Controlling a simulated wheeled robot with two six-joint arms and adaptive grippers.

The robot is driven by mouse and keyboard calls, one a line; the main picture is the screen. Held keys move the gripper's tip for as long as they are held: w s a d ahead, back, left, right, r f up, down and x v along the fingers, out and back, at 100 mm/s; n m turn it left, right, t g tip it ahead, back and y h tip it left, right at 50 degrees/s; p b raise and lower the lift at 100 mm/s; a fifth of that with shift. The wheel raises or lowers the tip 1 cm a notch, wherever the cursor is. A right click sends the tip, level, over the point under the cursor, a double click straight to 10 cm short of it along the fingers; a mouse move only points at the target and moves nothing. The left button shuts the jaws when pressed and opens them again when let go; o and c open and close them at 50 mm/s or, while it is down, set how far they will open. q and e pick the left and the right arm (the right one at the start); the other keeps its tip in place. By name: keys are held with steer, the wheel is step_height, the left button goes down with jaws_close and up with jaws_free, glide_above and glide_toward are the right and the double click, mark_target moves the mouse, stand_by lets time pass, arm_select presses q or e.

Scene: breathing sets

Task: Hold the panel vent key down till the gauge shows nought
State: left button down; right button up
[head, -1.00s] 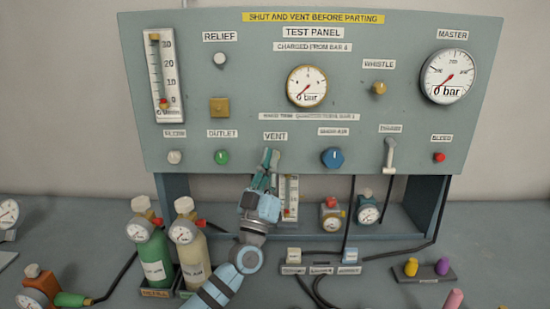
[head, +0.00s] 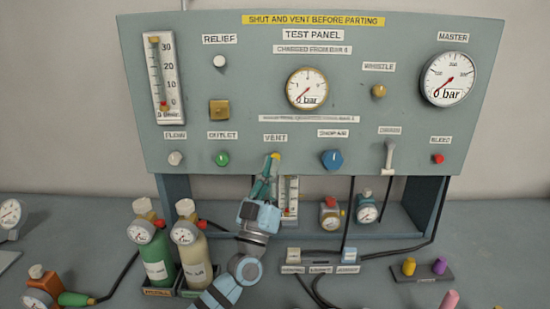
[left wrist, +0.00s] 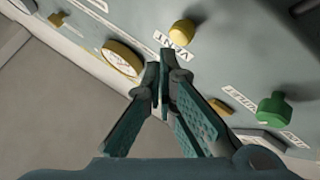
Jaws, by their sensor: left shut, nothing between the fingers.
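The yellow vent key (head: 275,156) shows just under its VENT label on the test panel (head: 450,120). It also shows in the left wrist view (left wrist: 182,32), standing out from the panel beside the label. My left gripper (head: 268,166) is shut and empty, its fingertips just below the key. In the left wrist view the fingertips (left wrist: 162,75) are apart from the key. The round gauge (head: 307,88) in the panel's middle reads 0 bar, and so does the master gauge (head: 448,77). My right gripper is not in view.
A green outlet knob (head: 222,159) is left of the key and a blue knob (head: 332,160) right of it. Two bottles, one green (head: 152,250) and one cream (head: 195,255), stand by my left arm. Black hoses run down at the right of the arm.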

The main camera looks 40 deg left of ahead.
arm_select(q)
steer(key=s+d+p, duration=0.2)
steer(key=s, duration=0.1)
steer(key=shift+s+d+r, duration=0.1)
steer(key=shift+s+d, duration=0.2)
stand_by(0.4)
